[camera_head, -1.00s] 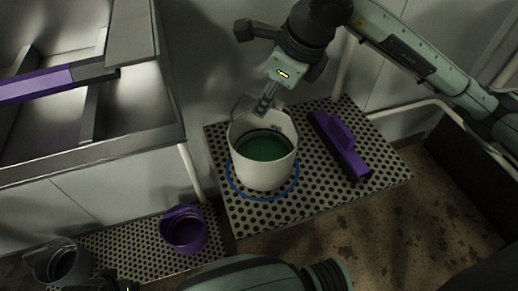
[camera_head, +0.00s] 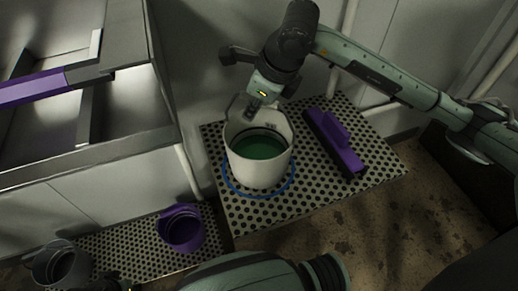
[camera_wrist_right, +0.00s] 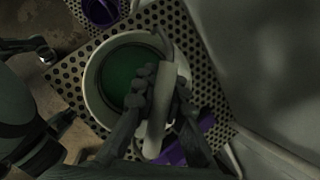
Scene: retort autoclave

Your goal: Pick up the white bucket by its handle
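The white bucket (camera_head: 258,165) stands upright on a perforated platform, with green liquid inside. It also shows in the right wrist view (camera_wrist_right: 96,98). Its pale handle (camera_wrist_right: 158,115) is raised at the back of the rim. My right gripper (camera_head: 254,106) is over the back rim, pointing down at the handle. In the right wrist view its fingers (camera_wrist_right: 163,92) lie on either side of the handle grip, with what looks like a gap; firm contact is not clear. My left gripper (camera_head: 128,287) shows only as a dark piece at the bottom edge.
A purple brush-like tool (camera_head: 336,142) lies right of the bucket on the perforated platform (camera_head: 240,216). A blue ring (camera_head: 262,194) surrounds the bucket's base. A purple bucket (camera_head: 181,229) and a grey bucket (camera_head: 62,263) stand lower left. A metal basin (camera_head: 110,135) is at left; a wall is behind.

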